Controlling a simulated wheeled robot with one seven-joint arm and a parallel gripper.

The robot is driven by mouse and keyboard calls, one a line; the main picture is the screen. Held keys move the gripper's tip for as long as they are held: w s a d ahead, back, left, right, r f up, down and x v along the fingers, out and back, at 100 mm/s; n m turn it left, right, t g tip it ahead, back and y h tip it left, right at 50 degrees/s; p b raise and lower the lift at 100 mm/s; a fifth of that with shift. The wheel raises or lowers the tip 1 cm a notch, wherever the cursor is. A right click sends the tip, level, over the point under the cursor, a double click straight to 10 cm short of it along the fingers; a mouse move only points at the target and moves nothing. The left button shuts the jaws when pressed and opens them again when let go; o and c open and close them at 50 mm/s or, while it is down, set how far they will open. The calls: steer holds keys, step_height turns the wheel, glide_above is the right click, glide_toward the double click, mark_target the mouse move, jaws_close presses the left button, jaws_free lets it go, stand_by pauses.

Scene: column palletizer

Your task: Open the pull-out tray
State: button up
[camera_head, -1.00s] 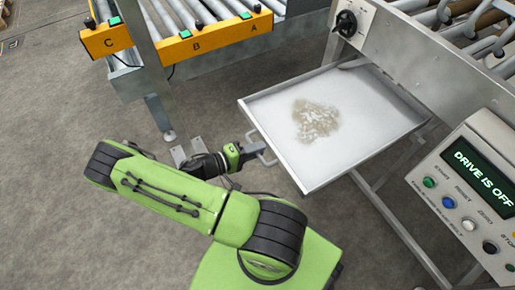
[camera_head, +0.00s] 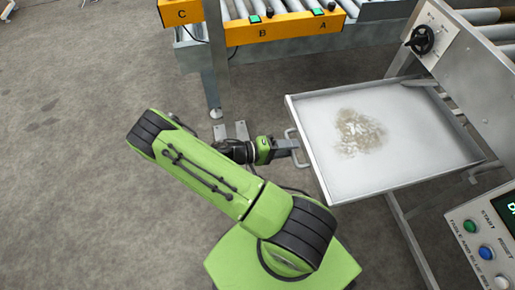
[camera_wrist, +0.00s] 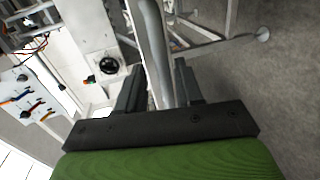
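The pull-out tray (camera_head: 400,165) is a shallow grey metal tray standing well out from the machine's side, with a patch of pale brownish debris (camera_head: 361,132) on its floor. A bar handle (camera_head: 291,135) sits on its left, front side. My gripper (camera_head: 297,148) reaches this handle from the left. In the wrist view the grey handle bar (camera_wrist: 151,40) runs between the two fingers (camera_wrist: 160,88), which lie close on both sides of it. The exact contact at the fingertips is partly hidden.
A roller conveyor with an orange panel (camera_head: 286,28) stands behind. Its leg and floor plate (camera_head: 232,131) are close beyond my gripper. A button panel (camera_head: 485,240) is at lower right. The floor at left is clear.

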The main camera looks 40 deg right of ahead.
steer(key=p+v, duration=0.1)
steer(key=v, duration=1.1)
steer(key=shift+p, duration=0.35)
steer(key=shift+w+a, duration=0.15)
steer(key=a+r+n+t+y+p, duration=0.1)
steer(key=a+r+t+y+p, duration=0.3)
steer(key=r, duration=0.7)
steer(key=r+y+p, duration=0.3)
steer(key=r+y, duration=0.4)
steer(key=r, duration=0.4)
steer(key=s+a+r+n+t+y+p, duration=0.3)
steer(key=s+r+t, duration=0.4)
steer(key=r, duration=0.9)
steer(key=s+a+p, duration=0.1)
steer(key=s, duration=0.2)
steer(key=shift+s+n+t, duration=0.3)
steer(key=shift+s, duration=0.1)
